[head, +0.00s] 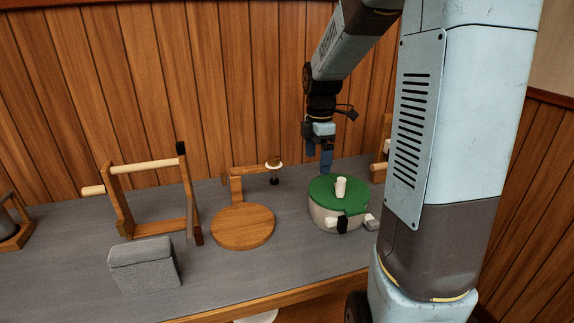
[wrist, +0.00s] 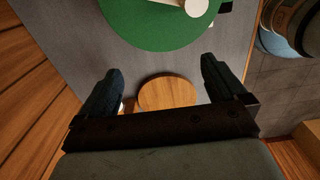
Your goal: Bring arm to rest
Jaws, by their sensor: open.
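My gripper (head: 326,160) hangs at the end of my bent arm, fingers pointing down, just above and behind a round white pot-like thing with a green top (head: 337,192). In the wrist view my gripper (wrist: 163,88) has its two dark fingers spread wide with nothing between them. The green top also shows in the wrist view (wrist: 150,28), ahead of the fingertips. A white upright knob (head: 340,186) stands on the green top. The gripper appears apart from it.
A round wooden board (head: 243,227) lies left of the green-topped thing. A wooden frame with a light rod (head: 145,167), a grey block (head: 144,265) and a wooden stand with a white ring (head: 236,186) are on the grey table (head: 60,270). A plank wall (head: 220,80) rises behind.

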